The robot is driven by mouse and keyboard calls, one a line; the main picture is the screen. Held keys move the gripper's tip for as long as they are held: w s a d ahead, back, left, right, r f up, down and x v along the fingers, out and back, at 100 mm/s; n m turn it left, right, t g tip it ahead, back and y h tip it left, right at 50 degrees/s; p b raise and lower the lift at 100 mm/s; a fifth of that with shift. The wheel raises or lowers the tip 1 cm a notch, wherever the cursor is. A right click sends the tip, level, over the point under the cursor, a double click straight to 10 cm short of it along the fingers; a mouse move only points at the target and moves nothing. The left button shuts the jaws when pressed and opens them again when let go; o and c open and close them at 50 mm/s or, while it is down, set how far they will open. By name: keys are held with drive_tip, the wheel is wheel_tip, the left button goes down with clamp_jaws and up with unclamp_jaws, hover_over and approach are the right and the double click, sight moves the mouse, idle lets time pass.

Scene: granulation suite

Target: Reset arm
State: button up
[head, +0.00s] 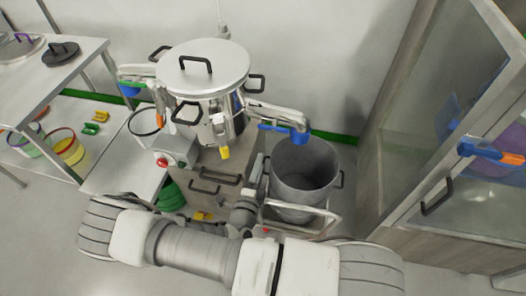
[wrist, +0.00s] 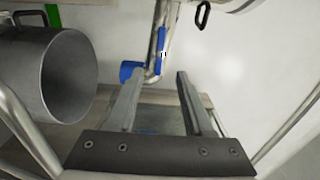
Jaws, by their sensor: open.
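My arm (head: 190,252) stretches across the bottom of the head view, in front of the machine. My gripper (wrist: 158,88) shows in the wrist view with its two grey fingers apart and nothing between them. Beyond the fingertips is a pipe with a blue lever (wrist: 161,42) and a blue outlet end (wrist: 131,70). I cannot tell whether the fingers touch anything, but a gap seems to show. In the head view the gripper's fingers are too small and overlapped to make out clearly.
A lidded steel vessel (head: 203,66) stands on a cabinet, its blue outlet (head: 299,136) above an open steel bin (head: 303,170) on a trolley. The bin (wrist: 66,75) is close left in the wrist view. A glass-doored cabinet (head: 430,110) stands right, a steel table (head: 75,75) left.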

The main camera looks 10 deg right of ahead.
drive_tip(key=shift+s+a, duration=0.25)
drive_tip(key=shift+s, duration=0.4)
drive_tip(key=s+d+r+m+g+h+p, duration=0.1)
drive_tip(key=s+d+r+m+g+h, duration=0.3)
drive_tip(key=r+m+g, duration=0.75)
drive_tip(key=s+d+r+m+g, duration=0.35)
drive_tip(key=d+r+m, duration=0.35)
drive_tip(key=m, duration=1)
drive_tip(key=s+a+r+m+t+y, duration=0.1)
drive_tip(key=s+r+m+y, duration=0.3)
drive_tip(key=r+m, duration=0.6)
drive_tip(key=s+a+r+m+t+y+p, duration=0.1)
drive_tip(key=s+r+m+y, duration=0.4)
drive_tip(key=r+m, duration=0.5)
drive_tip(key=shift+a+r+m+t+y, duration=0.4)
drive_tip(key=shift+a+m+t+y, duration=0.2)
drive_tip(key=shift+t+y, duration=0.4)
drive_tip(key=shift+a, duration=0.15)
